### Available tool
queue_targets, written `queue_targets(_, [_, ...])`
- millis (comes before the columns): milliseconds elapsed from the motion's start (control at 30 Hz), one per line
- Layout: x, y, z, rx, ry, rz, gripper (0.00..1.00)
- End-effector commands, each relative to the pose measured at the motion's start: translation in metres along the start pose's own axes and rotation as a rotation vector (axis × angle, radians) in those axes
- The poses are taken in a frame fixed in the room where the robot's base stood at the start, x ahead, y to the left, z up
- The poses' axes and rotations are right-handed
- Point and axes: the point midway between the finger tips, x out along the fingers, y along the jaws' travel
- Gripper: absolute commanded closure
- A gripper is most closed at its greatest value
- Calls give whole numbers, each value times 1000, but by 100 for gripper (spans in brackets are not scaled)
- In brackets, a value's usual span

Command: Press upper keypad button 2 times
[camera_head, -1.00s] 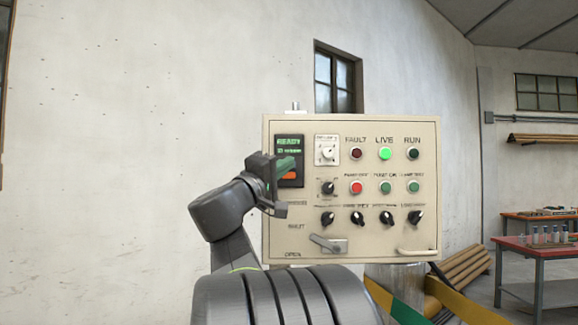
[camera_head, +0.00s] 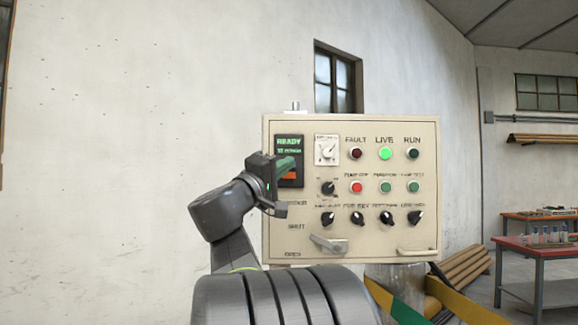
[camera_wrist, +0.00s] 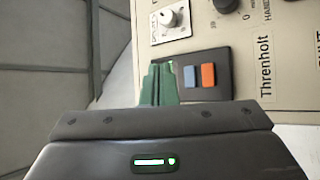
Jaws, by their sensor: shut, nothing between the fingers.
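The black keypad panel (camera_head: 291,183) is on the left side of the beige control box, with a lit green READY display (camera_head: 289,143) at its top. In the wrist view the keypad (camera_wrist: 217,88) appears turned sideways, with a blue button (camera_wrist: 191,77) and an orange button (camera_wrist: 208,76). The blue one lies nearer the display end. The orange button also shows in the head view (camera_head: 289,175); the blue one is hidden there behind my fingers. My gripper (camera_head: 291,162) is shut and empty, its green fingertips (camera_wrist: 161,68) in front of the keypad. I cannot tell whether they touch it.
The beige box (camera_head: 345,254) carries several lamps, buttons and knobs to the right of the keypad. A grey lever (camera_head: 328,243) and a handle (camera_head: 417,251) stick out low on it. A red-topped table (camera_head: 540,248) stands at the right. The wall at left is clear.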

Motion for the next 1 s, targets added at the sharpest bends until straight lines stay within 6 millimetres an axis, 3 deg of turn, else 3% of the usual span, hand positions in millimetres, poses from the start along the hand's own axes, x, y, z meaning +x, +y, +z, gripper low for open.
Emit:
queue_targets(633, [0,1,0,-34,1,1,100])
queue_targets(767, [-2,3,2,-142,4,5,100])
queue_targets(1000, [-7,8,6,-478,9,19,100])
